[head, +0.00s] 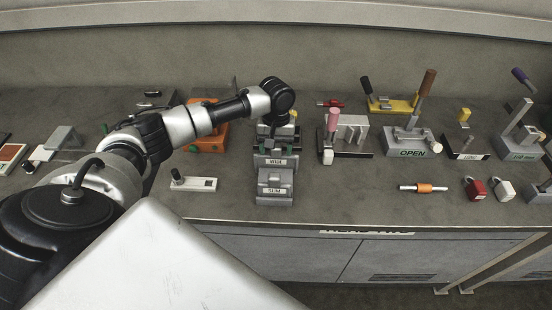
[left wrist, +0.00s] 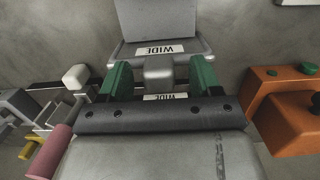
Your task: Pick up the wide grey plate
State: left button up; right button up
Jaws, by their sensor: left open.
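My left gripper (head: 276,149) reaches down over a grey stand with a WIDE label (head: 276,162). In the left wrist view its green-padded fingers (left wrist: 160,80) are open, one on each side of a grey block (left wrist: 158,70). The block looks like part of the wide grey plate. I see a gap beside each finger, and I cannot tell whether either touches. A WIDE label (left wrist: 160,48) shows just beyond the block, and a second one sits partly hidden near the palm. The rest of the plate is hidden by the gripper. My right gripper is not in view.
An orange fixture (head: 207,135) stands to the left and a pink-handled clamp (head: 333,125) to the right. A white-and-black slide piece (head: 194,183) lies at the front left. Bare counter lies between them.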

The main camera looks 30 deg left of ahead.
pick_arm(q)
jog(key=shift+f, duration=0.1)
jog(key=shift+c, duration=0.8)
grip_shut()
jog(key=shift+w, duration=0.1)
